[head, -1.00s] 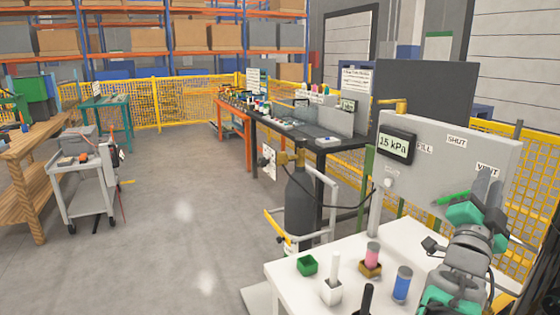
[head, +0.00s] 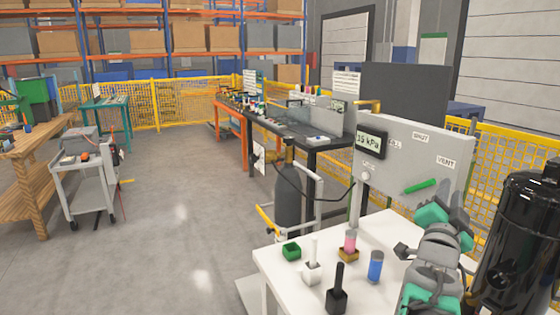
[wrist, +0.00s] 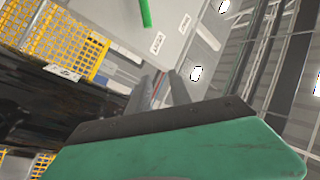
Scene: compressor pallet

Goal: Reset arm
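My gripper (head: 455,203) is at the right in the head view, in front of the grey panel (head: 440,145) and above the white table's right side. It is empty. In the wrist view its two grey fingers (wrist: 165,88) stand a little apart with nothing between them. The panel's green lever (head: 420,186) lies slanted, up and left of the fingers and apart from them. It also shows at the top of the wrist view (wrist: 145,12). The gauge (head: 370,141) reads 15 kPa.
A large black tank (head: 520,240) stands close right of my arm. Open floor lies left.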

